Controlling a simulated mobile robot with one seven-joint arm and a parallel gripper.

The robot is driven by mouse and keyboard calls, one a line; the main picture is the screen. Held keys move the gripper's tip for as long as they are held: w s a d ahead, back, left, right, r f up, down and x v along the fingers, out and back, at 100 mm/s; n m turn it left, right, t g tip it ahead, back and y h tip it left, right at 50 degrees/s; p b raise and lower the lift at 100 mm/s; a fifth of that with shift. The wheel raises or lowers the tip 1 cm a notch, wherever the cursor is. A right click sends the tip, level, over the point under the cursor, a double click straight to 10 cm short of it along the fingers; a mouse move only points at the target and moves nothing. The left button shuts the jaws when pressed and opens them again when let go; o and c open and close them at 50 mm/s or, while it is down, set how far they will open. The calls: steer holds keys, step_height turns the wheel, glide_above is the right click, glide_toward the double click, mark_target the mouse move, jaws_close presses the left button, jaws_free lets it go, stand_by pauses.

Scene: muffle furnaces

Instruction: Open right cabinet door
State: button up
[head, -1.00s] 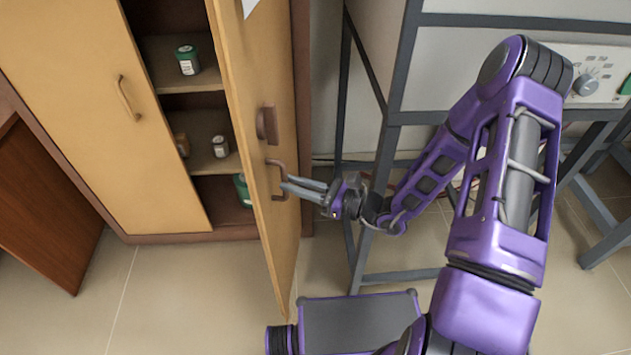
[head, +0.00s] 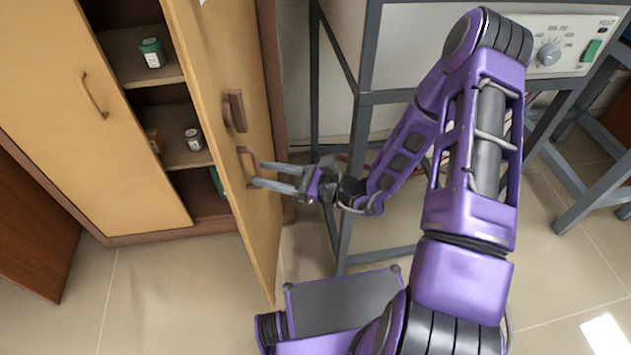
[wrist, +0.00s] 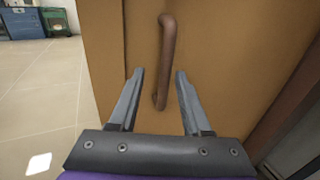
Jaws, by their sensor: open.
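The right cabinet door (head: 215,110) stands swung well open, showing its outer face to my arm. Its brown handle (head: 248,165) is on that face, and it also shows upright in the wrist view (wrist: 168,60). My gripper (head: 255,172) is open at the handle. In the wrist view my gripper's fingers (wrist: 157,76) stand apart, one on each side of the handle's lower part, with gaps to it. The cabinet's left door (head: 95,130) is shut, with its own bar handle.
Inside the cabinet, shelves hold a green jar (head: 152,52) and a small jar (head: 193,139). A grey metal stand (head: 362,130) with a furnace control panel (head: 570,45) is close on the right. The floor (head: 150,290) before the cabinet is clear.

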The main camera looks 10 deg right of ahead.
steer(key=v, duration=1.7)
steer(key=shift+s+p, duration=0.2)
steer(key=shift+p, duration=0.15)
